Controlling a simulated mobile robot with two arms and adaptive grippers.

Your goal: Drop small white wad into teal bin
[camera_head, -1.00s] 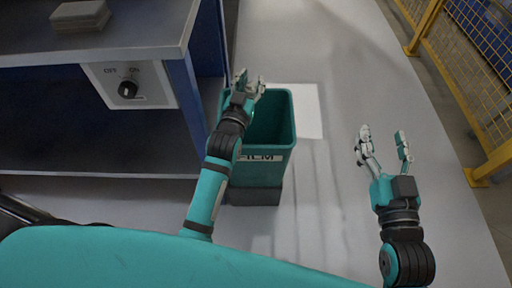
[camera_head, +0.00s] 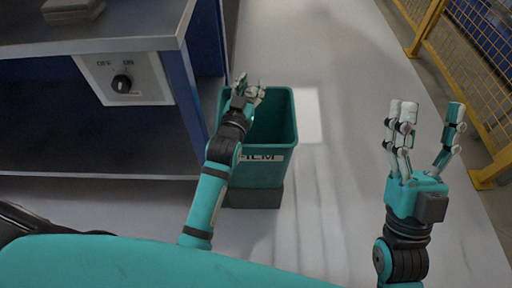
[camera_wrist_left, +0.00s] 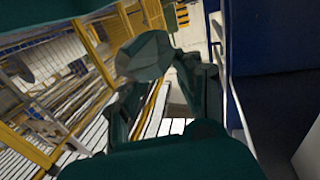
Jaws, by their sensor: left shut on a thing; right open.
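The teal bin (camera_head: 258,174) with a FILM label stands on a dark base on the floor, open at the top. My left gripper (camera_head: 248,90) is over the bin's back left part, at about rim height or above. It is shut on the small wad (camera_wrist_left: 144,55), which looks grey-green in shadow between the fingers in the left wrist view. In the head view I cannot clearly tell the wad from the fingers. My right gripper (camera_head: 425,125) is open and empty, with fingers pointing up, to the right of the bin.
A metal bench with a dark blue frame (camera_head: 185,95) stands left of the bin, with a grey block (camera_head: 73,10) on top and an OFF/ON knob panel (camera_head: 123,80). A yellow mesh fence (camera_head: 460,60) runs along the right. Grey floor between is clear.

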